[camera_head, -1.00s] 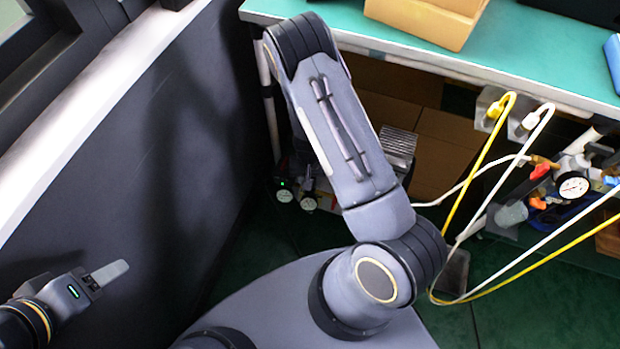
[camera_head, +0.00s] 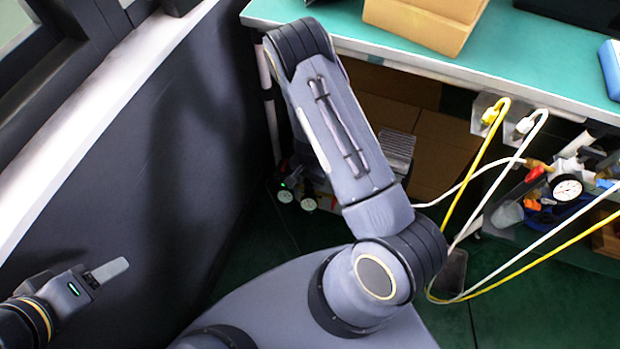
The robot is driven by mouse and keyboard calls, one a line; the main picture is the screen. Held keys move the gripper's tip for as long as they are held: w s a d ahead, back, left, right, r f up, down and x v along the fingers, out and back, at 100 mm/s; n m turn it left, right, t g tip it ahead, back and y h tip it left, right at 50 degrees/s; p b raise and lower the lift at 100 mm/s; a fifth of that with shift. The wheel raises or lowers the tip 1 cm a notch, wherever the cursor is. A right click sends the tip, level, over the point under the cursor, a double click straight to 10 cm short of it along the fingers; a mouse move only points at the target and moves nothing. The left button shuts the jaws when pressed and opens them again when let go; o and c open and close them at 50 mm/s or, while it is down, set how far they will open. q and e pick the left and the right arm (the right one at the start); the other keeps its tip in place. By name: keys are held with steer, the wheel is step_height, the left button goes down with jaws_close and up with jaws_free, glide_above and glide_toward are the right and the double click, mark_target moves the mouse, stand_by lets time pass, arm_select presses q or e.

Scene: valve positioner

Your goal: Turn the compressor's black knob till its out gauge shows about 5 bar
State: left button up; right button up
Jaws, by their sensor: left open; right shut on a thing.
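The compressor (camera_head: 397,150) is under the bench and is largely hidden behind my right arm. Its grey ribbed part shows to the right of the arm. Two small round gauges, one on the left (camera_head: 285,197) and one on the right (camera_head: 308,204), show to the left of the arm, near a small green light. Their needles are too small to read, and I cannot tell which is the out gauge. I cannot make out the black knob. My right gripper is hidden behind its own arm. My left gripper (camera_head: 107,272) is at the lower left, away from the compressor.
A green-topped bench (camera_head: 430,52) carries a tan box (camera_head: 425,25). Yellow (camera_head: 470,180) and white hoses hang from its front edge. Another gauge (camera_head: 567,188) sits beside a red handle at the right. A dark wall panel (camera_head: 130,150) stands at the left.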

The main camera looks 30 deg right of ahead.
steer(key=shift+m, duration=0.6)
steer(key=o, duration=1)
steer(key=shift+c, duration=0.2)
step_height(320, 180, up, 7)
steer(key=p, duration=0.3)
steer(key=shift+r, duration=0.4)
